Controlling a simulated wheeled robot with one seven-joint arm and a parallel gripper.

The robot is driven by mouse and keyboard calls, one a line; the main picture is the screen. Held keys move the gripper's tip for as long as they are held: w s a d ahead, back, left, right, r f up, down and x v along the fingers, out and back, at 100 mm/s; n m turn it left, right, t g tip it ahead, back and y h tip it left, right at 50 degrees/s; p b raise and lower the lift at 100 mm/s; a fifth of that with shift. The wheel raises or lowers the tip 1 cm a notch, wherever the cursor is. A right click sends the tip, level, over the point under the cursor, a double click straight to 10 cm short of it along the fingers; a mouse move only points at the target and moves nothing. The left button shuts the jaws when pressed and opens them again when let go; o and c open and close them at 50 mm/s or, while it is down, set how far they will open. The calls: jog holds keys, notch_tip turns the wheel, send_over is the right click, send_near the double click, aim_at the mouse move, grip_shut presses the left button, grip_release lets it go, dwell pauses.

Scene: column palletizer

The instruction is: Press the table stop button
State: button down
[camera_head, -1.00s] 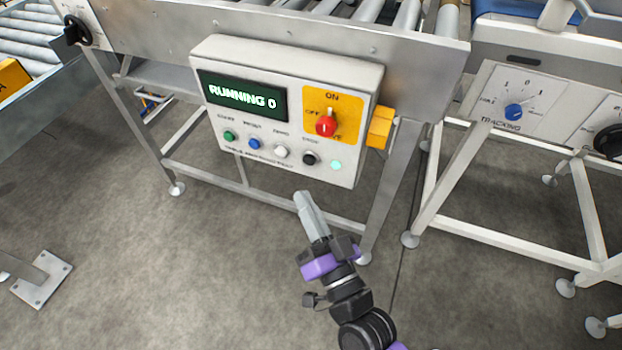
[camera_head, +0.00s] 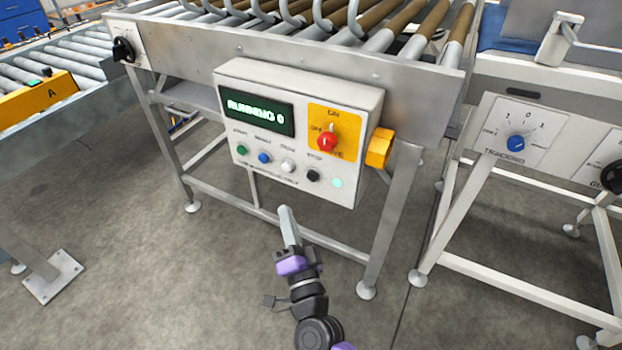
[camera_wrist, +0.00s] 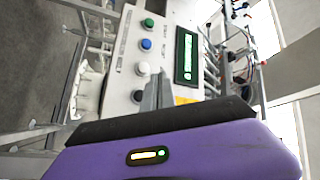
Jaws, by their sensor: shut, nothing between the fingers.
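The black stop button (camera_head: 312,175) is at the right end of the button row on the light grey control box (camera_head: 370,107). The box's green display reads RUNNING 0. My gripper (camera_head: 286,210) is shut and empty, below and slightly left of the stop button in the head view, pointing up toward the box and apart from it. In the wrist view the black button (camera_wrist: 137,96) shows just left of my gripper's fingertips (camera_wrist: 157,82). The fingers cover part of the box face there.
Green (camera_head: 242,150), blue (camera_head: 264,157) and white (camera_head: 288,165) buttons sit left of the stop button. A pale lit lamp (camera_head: 336,183) is to its right. A red rotary switch (camera_head: 326,142) is above. Table legs (camera_head: 392,220) stand below; the floor in front is clear.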

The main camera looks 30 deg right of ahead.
aim_at(312, 176)
jog(key=w+d+b, duration=0.4)
jog(key=w+d, duration=0.1)
jog(key=d, duration=0.2)
dwell(0.5)
jog(key=shift+w+d, duration=0.15)
dwell(1.7)
jog(key=shift+w+d, duration=0.2)
jog(key=shift+d, duration=0.1)
jog(key=shift+w+d+b, duration=0.3)
jog(key=shift+d+b, duration=0.1)
jog(key=shift+d, duration=0.05)
dwell(0.9)
jog(key=shift+s+a, duration=0.1)
jog(key=shift+a, duration=0.05)
jog(key=shift+s+a+p, duration=0.45)
jog(key=shift+a+p, duration=0.15)
jog(key=shift+a, duration=0.05)
